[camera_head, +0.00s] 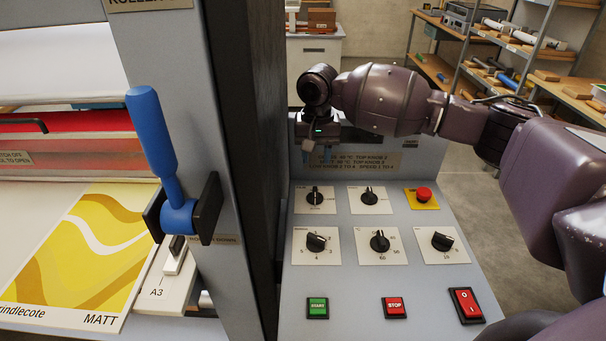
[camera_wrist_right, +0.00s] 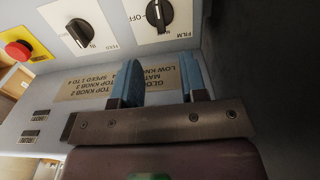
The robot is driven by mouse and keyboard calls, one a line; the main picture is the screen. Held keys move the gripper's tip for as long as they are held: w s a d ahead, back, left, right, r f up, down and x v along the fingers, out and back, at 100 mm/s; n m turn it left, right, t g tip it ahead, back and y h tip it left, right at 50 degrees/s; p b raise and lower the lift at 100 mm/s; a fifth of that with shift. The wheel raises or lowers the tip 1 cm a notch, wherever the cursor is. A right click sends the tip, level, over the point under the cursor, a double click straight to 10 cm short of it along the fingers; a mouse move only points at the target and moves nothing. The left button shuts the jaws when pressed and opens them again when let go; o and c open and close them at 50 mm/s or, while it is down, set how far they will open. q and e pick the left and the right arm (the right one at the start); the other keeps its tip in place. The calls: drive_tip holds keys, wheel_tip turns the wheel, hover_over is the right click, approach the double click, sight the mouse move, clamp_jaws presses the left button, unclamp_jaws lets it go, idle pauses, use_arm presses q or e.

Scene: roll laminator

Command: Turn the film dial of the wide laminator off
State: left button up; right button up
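The film dial (camera_head: 314,197) is a black knob on a white plate at the upper left of the laminator's sloping control panel. In the right wrist view the film dial (camera_wrist_right: 154,14) is at the top, with "FILM" and "OFF" lettering beside it. Its grip bar looks roughly upright in the head view; I cannot tell its exact setting. My right gripper (camera_head: 318,154) hangs behind the dial, over the printed settings label, apart from the knob. In the wrist view its two blue fingers (camera_wrist_right: 162,84) are spread with nothing between them. My left gripper is not in view.
Beside the film dial is the feed dial (camera_head: 368,195), then a red emergency button (camera_head: 424,195). Several more dials, a green start button (camera_head: 318,307), a red stop button (camera_head: 395,307) and a red rocker switch (camera_head: 466,304) sit nearer. A tall grey frame with a blue lever (camera_head: 155,140) stands left.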

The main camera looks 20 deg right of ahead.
sight(315, 191)
wheel_tip(315, 191, down, 11)
drive_tip(key=shift+r+p, duration=0.15)
drive_tip(key=shift+p, duration=0.35)
clamp_jaws()
